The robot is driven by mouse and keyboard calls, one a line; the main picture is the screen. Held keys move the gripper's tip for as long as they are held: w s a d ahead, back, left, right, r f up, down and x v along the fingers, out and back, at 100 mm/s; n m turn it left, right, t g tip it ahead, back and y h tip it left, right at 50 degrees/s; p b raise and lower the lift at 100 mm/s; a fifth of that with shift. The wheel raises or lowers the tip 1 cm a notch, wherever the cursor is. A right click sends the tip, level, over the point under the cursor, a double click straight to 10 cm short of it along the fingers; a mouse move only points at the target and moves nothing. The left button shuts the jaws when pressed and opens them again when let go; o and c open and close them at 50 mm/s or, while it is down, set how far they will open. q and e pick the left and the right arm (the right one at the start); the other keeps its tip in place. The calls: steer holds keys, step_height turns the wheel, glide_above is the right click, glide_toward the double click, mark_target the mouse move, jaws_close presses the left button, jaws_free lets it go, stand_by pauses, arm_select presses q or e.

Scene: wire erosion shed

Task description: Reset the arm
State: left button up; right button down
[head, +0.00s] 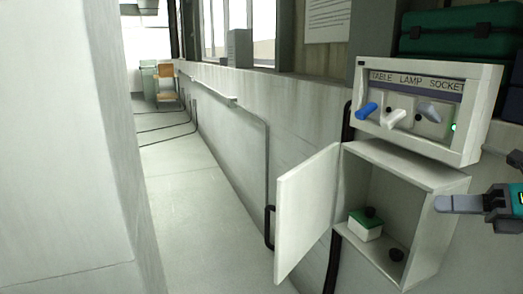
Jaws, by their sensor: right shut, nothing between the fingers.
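My right gripper (462,203) is at the right edge of the head view. It is shut and empty, pointing left, in front of the right wall of an open white wall box (420,225). The box's door (305,215) hangs open to the left. Inside the box are a green and white block with a black knob (367,224) and a small black knob (396,255). My left gripper is not in view.
Above the box, a white-framed panel labelled "TABLE LAMP SOCKET" (415,76) holds blue, white and grey levers and a green light. Green cases (460,32) stand behind it. A pale wall or pillar (60,150) fills the left. Clear floor (195,200) runs back to a chair (167,87).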

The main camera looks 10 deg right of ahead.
steer(key=s+a+f+m+t+h, duration=0.2)
steer(key=s+f+m+t+h, duration=0.15)
steer(key=f+m, duration=0.9)
steer(key=s+a+f+m+t+h, duration=0.25)
steer(key=f+m+h, duration=0.25)
steer(key=f+m, duration=0.75)
steer(key=s+a+f+m+g+h, duration=0.1)
steer(key=s+a+f+m, duration=0.3)
steer(key=a, duration=0.4)
steer(key=s+a+f+m+g, duration=0.3)
steer(key=s+a+f+m, duration=0.1)
steer(key=a+f+m, duration=0.3)
steer(key=shift+a+f+h, duration=0.35)
steer(key=shift+a+f, duration=0.05)
steer(key=shift+f, duration=0.15)
steer(key=shift+d, duration=0.1)
